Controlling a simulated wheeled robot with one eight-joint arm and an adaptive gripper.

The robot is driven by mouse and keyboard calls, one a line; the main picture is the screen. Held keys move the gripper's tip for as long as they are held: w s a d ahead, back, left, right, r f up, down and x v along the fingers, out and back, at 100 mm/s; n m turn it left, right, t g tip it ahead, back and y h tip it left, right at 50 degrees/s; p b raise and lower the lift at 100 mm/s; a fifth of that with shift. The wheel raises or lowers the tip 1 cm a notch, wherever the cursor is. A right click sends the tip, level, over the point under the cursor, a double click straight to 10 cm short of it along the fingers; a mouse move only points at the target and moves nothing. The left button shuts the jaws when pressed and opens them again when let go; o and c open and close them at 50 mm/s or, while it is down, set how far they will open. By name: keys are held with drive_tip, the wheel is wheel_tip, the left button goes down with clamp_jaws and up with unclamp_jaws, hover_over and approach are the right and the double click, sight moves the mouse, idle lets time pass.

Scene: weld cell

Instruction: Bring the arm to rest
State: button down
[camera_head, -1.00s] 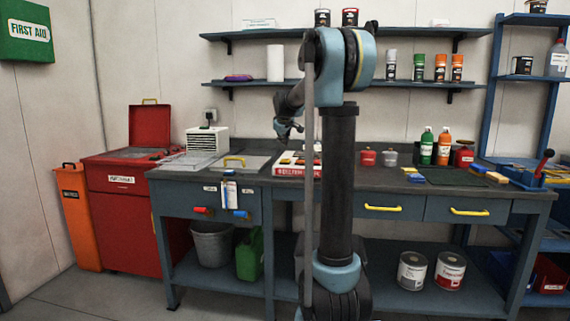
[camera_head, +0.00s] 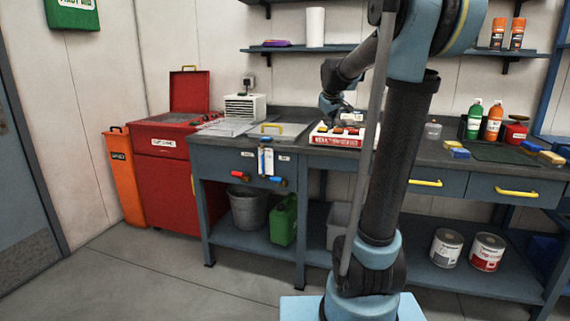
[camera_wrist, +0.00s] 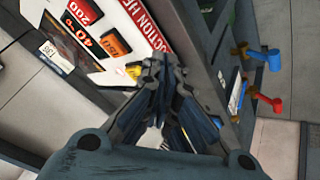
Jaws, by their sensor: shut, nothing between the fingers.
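My arm stands in front of the workbench (camera_head: 300,118), with its upper joint bent and the forearm reaching left. My gripper (camera_head: 332,112) hangs beside the forearm, just above the bench top near a red and white tray (camera_head: 336,141), in the head view. The wrist view shows my gripper's fingers (camera_wrist: 158,72) closed together with nothing between them. The tray's lettered side and its orange, red and black blocks show beyond the fingertips. My arm hides part of the bench and shelf behind it.
A red cabinet (camera_head: 165,175) and an orange bin (camera_head: 124,178) stand left of the bench. A wall shelf (camera_head: 285,49) runs above. Red and blue handled tools (camera_head: 277,182) jut from the bench front. Floor (camera_head: 150,275) in front is clear.

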drive_tip(key=s+f+m+g, duration=0.1)
drive_tip(key=s+f+m, duration=0.1)
drive_tip(key=s+f, duration=0.6)
drive_tip(key=s+f+m+g, duration=0.1)
drive_tip(key=s+f, duration=0.7)
drive_tip(key=s, duration=1.2)
drive_tip(key=s+f+m+g+y, duration=0.1)
drive_tip(key=s+f+m+g, duration=0.1)
drive_tip(key=s+f, duration=0.7)
drive_tip(key=s+g, duration=0.1)
drive_tip(key=s, duration=0.4)
drive_tip(key=shift+m, duration=0.3)
drive_tip(key=shift+w, duration=0.1)
drive_tip(key=shift+w+f, duration=0.25)
drive_tip(key=shift+w, duration=0.2)
idle(3.0)
